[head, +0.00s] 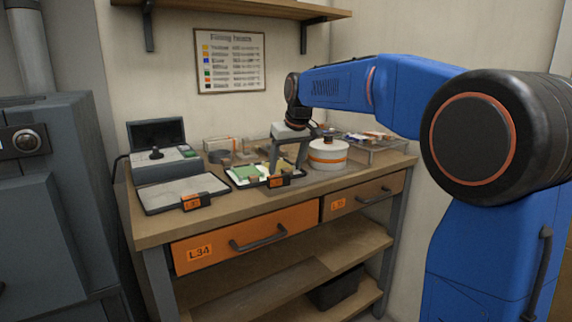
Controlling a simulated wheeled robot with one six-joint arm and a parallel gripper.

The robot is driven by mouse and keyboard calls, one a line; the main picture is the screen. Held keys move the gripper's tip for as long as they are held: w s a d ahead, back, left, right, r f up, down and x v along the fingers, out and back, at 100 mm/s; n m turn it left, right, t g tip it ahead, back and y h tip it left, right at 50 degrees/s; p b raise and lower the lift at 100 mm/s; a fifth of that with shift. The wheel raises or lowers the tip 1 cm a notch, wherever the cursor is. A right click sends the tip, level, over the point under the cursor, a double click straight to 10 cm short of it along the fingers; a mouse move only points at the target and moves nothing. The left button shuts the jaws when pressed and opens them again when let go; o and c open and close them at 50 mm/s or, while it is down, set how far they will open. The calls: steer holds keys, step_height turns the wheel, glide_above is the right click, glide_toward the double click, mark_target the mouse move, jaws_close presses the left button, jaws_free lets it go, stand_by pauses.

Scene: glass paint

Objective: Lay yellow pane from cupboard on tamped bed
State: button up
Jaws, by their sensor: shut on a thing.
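My gripper (287,158) points down over a black-rimmed tray (234,181) in the middle of the bench. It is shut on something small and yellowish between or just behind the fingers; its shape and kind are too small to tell. This tray holds a green pane (246,173) and a few yellowish pieces. To its left lies a tray with a flat grey bed (180,190); its surface looks smooth and bare. I cannot tell whether either bed is tamped. A large grey cabinet (50,200) stands at the left. No separate yellow pane can be made out.
A white drum with an orange band (328,155) stands close right of my gripper. A dark-screened device (157,140) is at the back left, and a clear low rack (372,145) at the right. A shelf (240,10) hangs above.

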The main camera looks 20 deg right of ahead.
stand_by(0.3)
steer(key=o, duration=1.1)
steer(key=shift+r, duration=3.5)
